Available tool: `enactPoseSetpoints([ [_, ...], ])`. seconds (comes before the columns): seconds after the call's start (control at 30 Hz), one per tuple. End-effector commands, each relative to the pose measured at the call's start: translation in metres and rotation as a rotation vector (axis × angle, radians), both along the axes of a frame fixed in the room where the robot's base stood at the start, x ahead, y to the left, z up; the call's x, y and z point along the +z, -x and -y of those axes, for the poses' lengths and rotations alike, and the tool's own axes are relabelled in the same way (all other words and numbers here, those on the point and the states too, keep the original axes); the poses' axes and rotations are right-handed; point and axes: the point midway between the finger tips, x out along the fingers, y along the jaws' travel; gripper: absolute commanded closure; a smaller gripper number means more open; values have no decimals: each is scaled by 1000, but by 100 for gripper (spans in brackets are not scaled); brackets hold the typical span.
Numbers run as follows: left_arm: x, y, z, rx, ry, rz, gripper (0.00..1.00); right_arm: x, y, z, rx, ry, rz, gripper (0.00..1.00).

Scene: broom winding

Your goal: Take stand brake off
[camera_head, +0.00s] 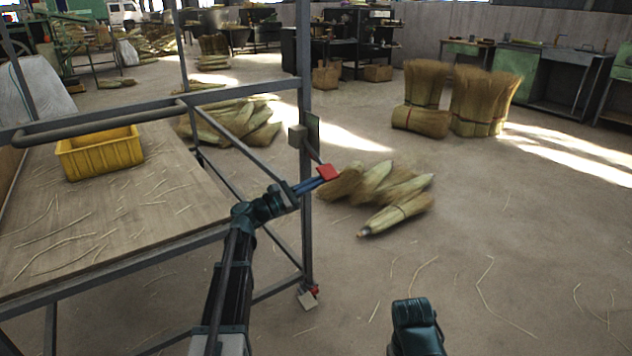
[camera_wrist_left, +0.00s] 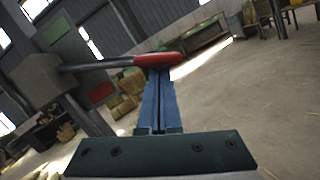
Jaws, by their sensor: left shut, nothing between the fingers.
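The stand is a grey metal frame (camera_head: 303,235) beside a wooden work surface. A small grey box (camera_head: 297,137) sits on its right post, and a lever runs from it to a red grip (camera_head: 327,173). In the left wrist view the box (camera_wrist_left: 38,80) is at the left, and the lever ends in the red grip (camera_wrist_left: 158,59) right at my blue fingertips. My left gripper (camera_head: 319,179) is shut, with its fingertips at the red grip; I cannot tell whether they touch. My right gripper is out of view; only a dark part of that arm shows.
A yellow crate (camera_head: 99,153) stands on the straw-strewn work surface. Broom bundles (camera_head: 385,190) lie on the floor behind the post, and more stand further back (camera_head: 480,100). A caster (camera_head: 308,298) with a red part is at the post's foot. The right floor is mostly clear.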

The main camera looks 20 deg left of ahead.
Motion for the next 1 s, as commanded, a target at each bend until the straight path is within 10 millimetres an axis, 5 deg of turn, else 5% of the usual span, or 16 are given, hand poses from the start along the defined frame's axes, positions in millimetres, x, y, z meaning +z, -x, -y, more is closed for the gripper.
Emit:
enactPoseSetpoints([
  [0.67,10,4,5,-2,60,-48,100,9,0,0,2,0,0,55],
  [1.0,31,11,13,-2,169,-131,100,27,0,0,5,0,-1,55],
])
